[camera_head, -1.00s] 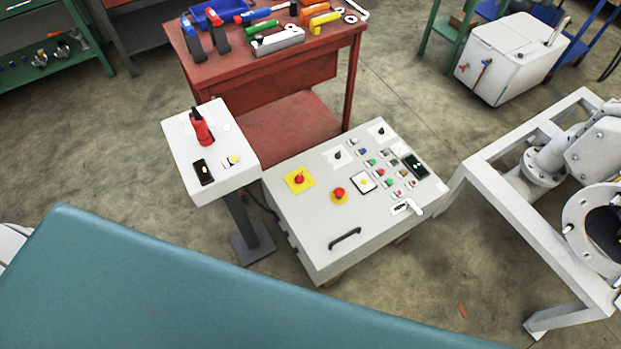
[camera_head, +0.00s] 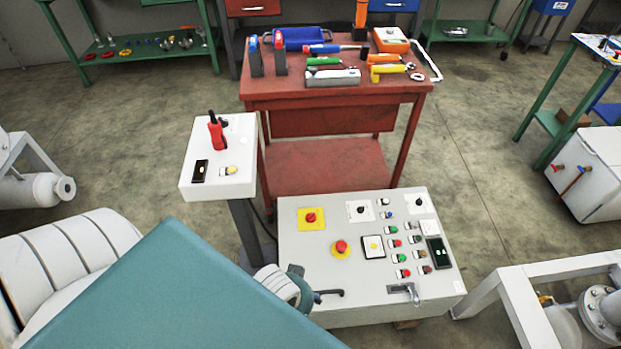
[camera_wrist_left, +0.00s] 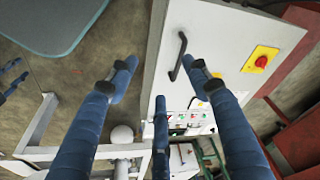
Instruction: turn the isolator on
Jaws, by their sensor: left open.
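The grey control cabinet (camera_head: 300,265) has a sloped panel with a red knob on a yellow square plate (camera_head: 311,217), which could be the isolator. A red mushroom button on a round yellow base (camera_head: 341,247) sits below and right of it. My left gripper (camera_head: 312,296) is over the cabinet's front left, close to the black bar handle (camera_head: 333,293); contact cannot be told. In the left wrist view, its blue fingers (camera_wrist_left: 162,80) are spread and empty. The handle (camera_wrist_left: 179,57) and the red knob on its yellow plate (camera_wrist_left: 261,60) lie beyond them. My right gripper is not seen.
A pedestal box (camera_head: 225,175) with a red device stands left of the cabinet. A red table (camera_head: 335,97) with tools stands behind. A grey frame (camera_head: 520,290) stands at right. A teal surface (camera_head: 170,300) fills the lower left.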

